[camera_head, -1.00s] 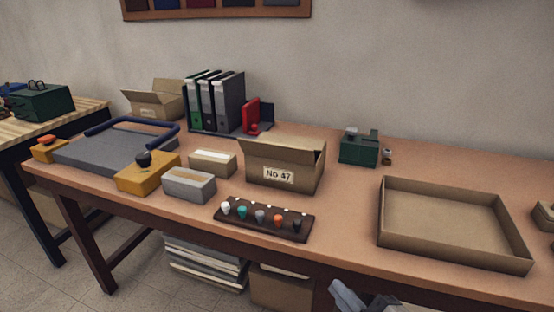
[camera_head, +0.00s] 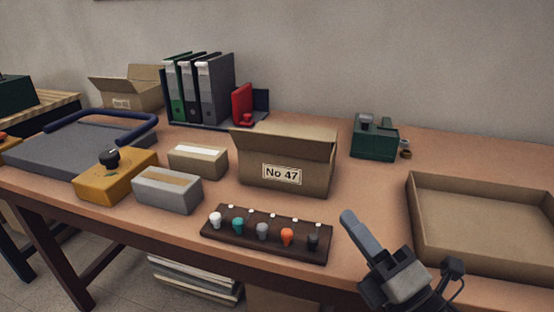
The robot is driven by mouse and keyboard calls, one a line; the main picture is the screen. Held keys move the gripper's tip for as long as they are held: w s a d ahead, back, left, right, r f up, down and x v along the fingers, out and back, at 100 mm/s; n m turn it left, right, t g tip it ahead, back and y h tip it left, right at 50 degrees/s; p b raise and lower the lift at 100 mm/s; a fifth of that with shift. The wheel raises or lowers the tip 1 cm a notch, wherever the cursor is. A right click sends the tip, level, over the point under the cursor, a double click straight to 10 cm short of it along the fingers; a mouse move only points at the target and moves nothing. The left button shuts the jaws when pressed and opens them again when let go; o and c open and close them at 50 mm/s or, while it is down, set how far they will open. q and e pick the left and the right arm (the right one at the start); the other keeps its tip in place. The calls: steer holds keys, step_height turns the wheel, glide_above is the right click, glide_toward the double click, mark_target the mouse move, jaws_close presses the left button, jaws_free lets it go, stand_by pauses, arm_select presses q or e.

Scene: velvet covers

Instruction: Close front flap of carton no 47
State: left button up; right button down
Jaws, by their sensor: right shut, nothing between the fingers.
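The carton labelled No 47 (camera_head: 300,176) stands upright in the middle of the table, its label on the side facing me. The inside of the carton is mostly hidden. My right gripper (camera_head: 349,218) is in front and to the right of the carton, apart from it, over the table's front edge. Its fingers are together and hold nothing. My left gripper is out of view.
A dark rack with several coloured knobs (camera_head: 265,249) lies in front of the carton. An open shallow tray (camera_head: 480,262) is at right. A green device (camera_head: 374,138) stands behind, and small boxes (camera_head: 166,204) stand at left. Bare table lies right of the carton.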

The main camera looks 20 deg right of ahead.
step_height(320, 180, down, 3)
steer(key=shift+w+r+b, duration=0.1)
steer(key=shift+w+b, duration=0.05)
steer(key=shift+b, duration=0.65)
steer(key=shift+f+b, duration=0.3)
steer(key=p, duration=0.1)
glide_toward(272, 135)
steer(key=x, duration=0.4)
steer(key=shift+w+p, duration=0.35)
steer(key=shift+p, duration=0.05)
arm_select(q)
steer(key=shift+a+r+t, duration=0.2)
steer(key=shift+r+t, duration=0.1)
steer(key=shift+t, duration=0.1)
arm_select(e)
steer(key=shift+w+a+r, duration=0.2)
steer(key=shift+w+r, duration=0.05)
steer(key=shift+w, duration=0.3)
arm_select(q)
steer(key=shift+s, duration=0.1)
